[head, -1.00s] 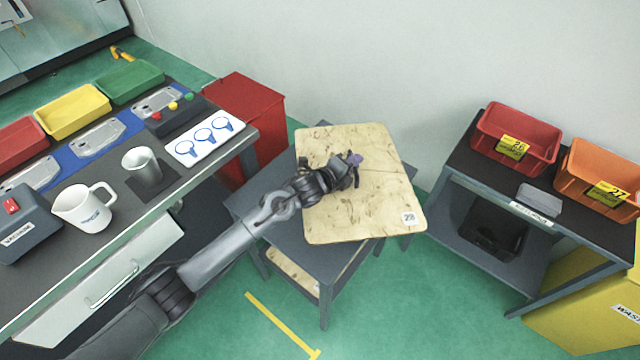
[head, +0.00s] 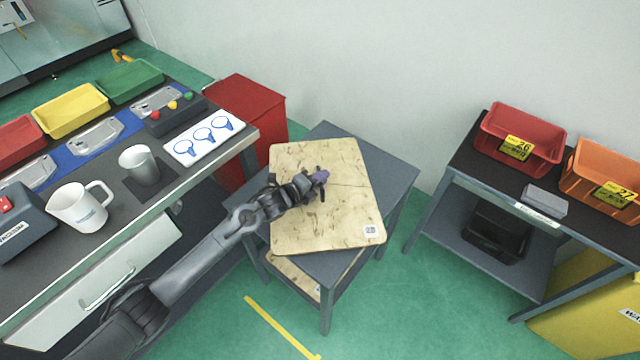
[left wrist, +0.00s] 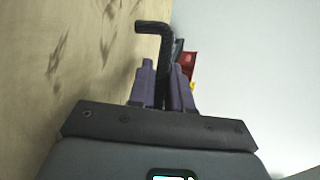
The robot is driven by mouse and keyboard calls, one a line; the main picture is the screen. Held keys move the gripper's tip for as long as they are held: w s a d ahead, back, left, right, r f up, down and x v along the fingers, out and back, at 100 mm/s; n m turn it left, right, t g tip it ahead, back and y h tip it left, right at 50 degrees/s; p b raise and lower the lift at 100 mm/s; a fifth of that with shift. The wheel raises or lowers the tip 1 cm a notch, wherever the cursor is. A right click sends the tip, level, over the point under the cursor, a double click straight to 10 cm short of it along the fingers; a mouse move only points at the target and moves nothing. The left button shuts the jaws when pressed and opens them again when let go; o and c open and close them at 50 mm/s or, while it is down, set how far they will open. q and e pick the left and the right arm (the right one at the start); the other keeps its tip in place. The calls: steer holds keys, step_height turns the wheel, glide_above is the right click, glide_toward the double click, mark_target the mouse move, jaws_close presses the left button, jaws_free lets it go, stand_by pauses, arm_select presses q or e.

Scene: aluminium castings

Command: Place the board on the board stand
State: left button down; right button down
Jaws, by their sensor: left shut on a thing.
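The board (head: 315,222) is a flat, pale wooden panel with a small label at its near right corner. It lies face up over the board stand (head: 385,165), a grey two-level table, and is turned relative to the stand's top. I cannot tell whether it touches the top. My left gripper (head: 321,178) reaches over the board from the left. In the left wrist view, its purple fingers (left wrist: 165,86) are shut on a black bent handle (left wrist: 160,30) beside the board's face (left wrist: 50,60). My right gripper is not in view.
Another board (head: 290,272) lies on the stand's lower shelf. A workbench (head: 60,275) with a jug (head: 78,208) and cup stands left. A red cabinet (head: 262,100) is behind. A rack with red (head: 500,150) and orange bins stands right. Floor in front is clear.

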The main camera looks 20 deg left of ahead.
arm_select(q)
steer(key=shift+f, duration=0.75)
steer(key=c, duration=1.1)
jaws_free()
steer(key=shift+f, duration=0.15)
steer(key=shift+o, duration=0.2)
steer(key=shift+s+a+r, duration=0.2)
steer(key=shift+s+r, duration=0.1)
steer(key=shift+s, duration=0.15)
steer(key=p+v, duration=0.3)
steer(key=v, duration=0.8)
steer(key=shift+f, duration=0.1)
